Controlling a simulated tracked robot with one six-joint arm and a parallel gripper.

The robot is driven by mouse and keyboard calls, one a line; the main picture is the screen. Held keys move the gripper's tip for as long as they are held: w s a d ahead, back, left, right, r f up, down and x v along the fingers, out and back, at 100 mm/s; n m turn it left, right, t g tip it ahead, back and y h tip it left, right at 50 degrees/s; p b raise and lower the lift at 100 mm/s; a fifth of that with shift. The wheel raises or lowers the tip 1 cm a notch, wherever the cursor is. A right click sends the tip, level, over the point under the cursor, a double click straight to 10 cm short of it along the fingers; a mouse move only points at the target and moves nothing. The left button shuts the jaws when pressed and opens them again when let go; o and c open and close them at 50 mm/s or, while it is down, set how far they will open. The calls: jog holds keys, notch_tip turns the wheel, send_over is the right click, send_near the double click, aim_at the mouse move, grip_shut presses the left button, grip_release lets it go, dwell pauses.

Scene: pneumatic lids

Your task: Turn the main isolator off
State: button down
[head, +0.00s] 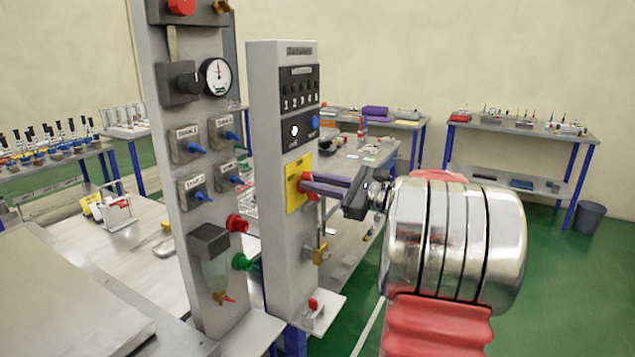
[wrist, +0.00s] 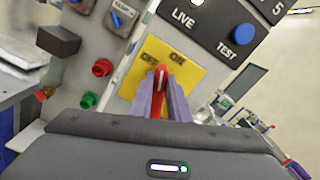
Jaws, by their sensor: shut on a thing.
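The main isolator is a yellow plate (head: 295,168) with a red handle (head: 304,186) on the front of the grey control column. In the wrist view, the yellow plate (wrist: 187,72) carries the words OFF and ON along its upper part. The red handle (wrist: 158,88) stands between the two purple fingers of my gripper (wrist: 162,95). My gripper is shut on the red handle; it also shows in the head view (head: 317,185). The handle's lower part is hidden by the fingers, and I cannot tell exactly which word it points to.
Above the isolator is a black panel with a LIVE lamp (head: 294,131) and a blue TEST button (head: 315,121). A brass padlock (head: 320,253) hangs below. A second grey column (head: 180,230) with gauge, valves and red and green fittings stands close on the left. Open green floor lies at right.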

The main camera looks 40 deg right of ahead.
jog(key=n, duration=0.4)
jog(key=a+f+n, duration=0.1)
jog(key=n, duration=0.1)
jog(key=shift+s+n, duration=0.2)
jog(key=shift+n, duration=0.1)
jog(key=n, duration=0.3)
jog(key=shift+a+f, duration=0.15)
jog(key=shift+f, duration=0.2)
jog(key=shift+f+n, duration=0.2)
jog(key=shift+n, duration=0.7)
jog(key=shift+f+n, duration=0.2)
jog(key=shift+n, duration=0.7)
jog(key=shift+a, duration=0.1)
jog(key=c, duration=1.7)
grip_release()
jog(key=shift+s+r, duration=0.1)
jog(key=shift+s, duration=0.05)
